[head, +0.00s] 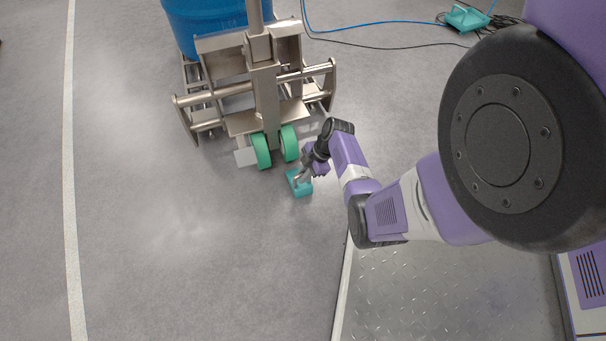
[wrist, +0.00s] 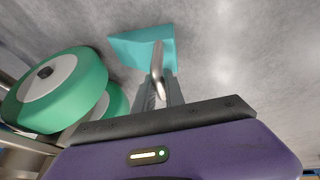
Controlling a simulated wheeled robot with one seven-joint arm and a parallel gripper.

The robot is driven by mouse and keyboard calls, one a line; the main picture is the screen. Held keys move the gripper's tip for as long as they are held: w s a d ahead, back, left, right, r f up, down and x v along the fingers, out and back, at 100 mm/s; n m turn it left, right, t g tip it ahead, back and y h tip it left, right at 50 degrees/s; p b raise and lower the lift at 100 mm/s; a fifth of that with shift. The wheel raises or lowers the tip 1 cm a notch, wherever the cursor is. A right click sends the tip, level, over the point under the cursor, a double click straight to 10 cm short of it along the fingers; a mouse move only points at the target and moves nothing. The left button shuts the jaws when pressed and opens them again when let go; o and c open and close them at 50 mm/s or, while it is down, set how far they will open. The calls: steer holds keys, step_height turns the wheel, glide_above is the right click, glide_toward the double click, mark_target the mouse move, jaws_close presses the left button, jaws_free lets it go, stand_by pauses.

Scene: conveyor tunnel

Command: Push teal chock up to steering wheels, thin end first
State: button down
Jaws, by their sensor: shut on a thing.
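The teal chock (head: 299,185) lies on the grey floor in the head view, just below and right of the green steering wheels (head: 275,147), with a small gap between. In the wrist view the chock (wrist: 142,47) is a flat teal block with a metal handle, and the green wheels (wrist: 62,92) stand to its left. My gripper (head: 305,176) is over the chock, and in the wrist view its fingers (wrist: 158,88) are shut on the chock's metal handle. Which end of the chock is thin is hard to tell.
The wheels belong to a metal pallet-truck-like frame (head: 262,85) holding a blue drum (head: 205,22). Another teal chock (head: 467,17) lies at the top right beside cables (head: 375,27). A diamond-plate surface (head: 450,290) lies at lower right. The floor at left is clear.

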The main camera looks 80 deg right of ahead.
steer(key=shift+w+d, duration=0.1)
steer(key=shift+d, duration=0.1)
steer(key=c, duration=1.3)
jaws_free()
steer(key=shift+f, duration=0.1)
steer(key=shift+a, duration=0.1)
steer(key=shift+p+v, duration=2.3)
steer(key=shift+v, duration=1.6)
